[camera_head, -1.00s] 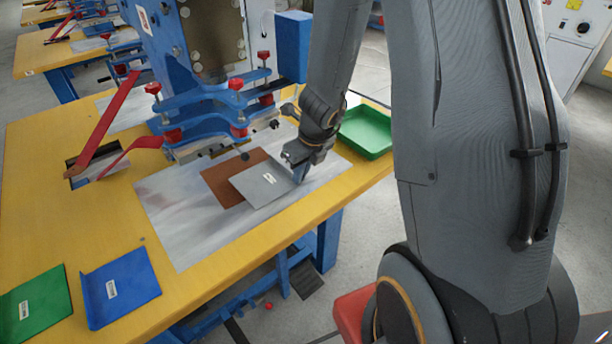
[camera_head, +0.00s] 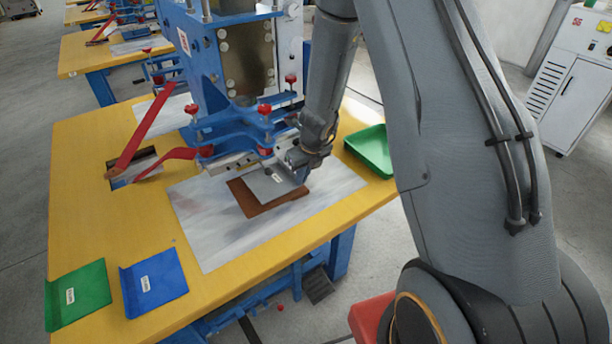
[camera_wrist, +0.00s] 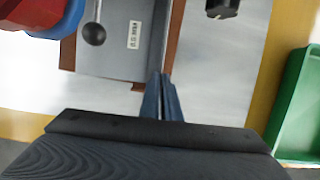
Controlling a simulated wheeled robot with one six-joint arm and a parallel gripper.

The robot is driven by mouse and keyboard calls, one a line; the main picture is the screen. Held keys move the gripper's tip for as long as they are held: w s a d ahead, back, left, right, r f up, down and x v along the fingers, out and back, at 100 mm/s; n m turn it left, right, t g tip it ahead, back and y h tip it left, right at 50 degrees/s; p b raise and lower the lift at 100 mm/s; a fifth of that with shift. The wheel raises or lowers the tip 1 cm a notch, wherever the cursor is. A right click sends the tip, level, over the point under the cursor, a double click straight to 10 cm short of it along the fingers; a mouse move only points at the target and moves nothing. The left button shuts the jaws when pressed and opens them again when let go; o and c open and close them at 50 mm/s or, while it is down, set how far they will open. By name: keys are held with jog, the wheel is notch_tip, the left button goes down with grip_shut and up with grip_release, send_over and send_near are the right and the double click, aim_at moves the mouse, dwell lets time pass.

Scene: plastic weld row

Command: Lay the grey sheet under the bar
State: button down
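The grey sheet (camera_head: 270,184) has a small white label and is held above the brown sheet (camera_head: 252,206), covering much of it. My gripper (camera_head: 300,170) is at the sheet's right edge, its fingers closed on it. In the wrist view the grey sheet (camera_wrist: 117,62) reaches out beyond my fingertips (camera_wrist: 162,85), and its far part runs beneath a black ball knob (camera_wrist: 94,34). The bar (camera_head: 234,163) is the low metal part under the blue press head; the sheet's far edge is close to it. The head view does not settle whether that edge is under the bar.
The silvery plate (camera_head: 215,235) lies on the yellow table (camera_head: 75,190). A green tray (camera_head: 372,150) stands to the right. A blue folder (camera_head: 155,283) and a green one (camera_head: 78,297) lie front left.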

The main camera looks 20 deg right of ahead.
jog(key=shift+w+a+r+p, duration=0.1)
jog(key=shift+w+a+p, duration=0.1)
jog(key=shift+w+p, duration=0.35)
jog(key=shift+b+x, duration=0.95)
jog(key=shift+s+d+f+b, duration=0.1)
jog(key=shift+s+f+b, duration=0.1)
jog(key=shift+f+b, duration=0.2)
jog(key=shift+s+f, duration=0.1)
dwell(0.6)
jog(key=c, duration=1.9)
grip_release()
jog(key=shift+r+p, duration=0.3)
jog(key=shift+p, duration=0.2)
jog(key=shift+r+p, duration=0.7)
jog(key=shift+p, duration=0.4)
jog(key=shift+r+p, duration=0.65)
jog(key=shift+p, duration=0.4)
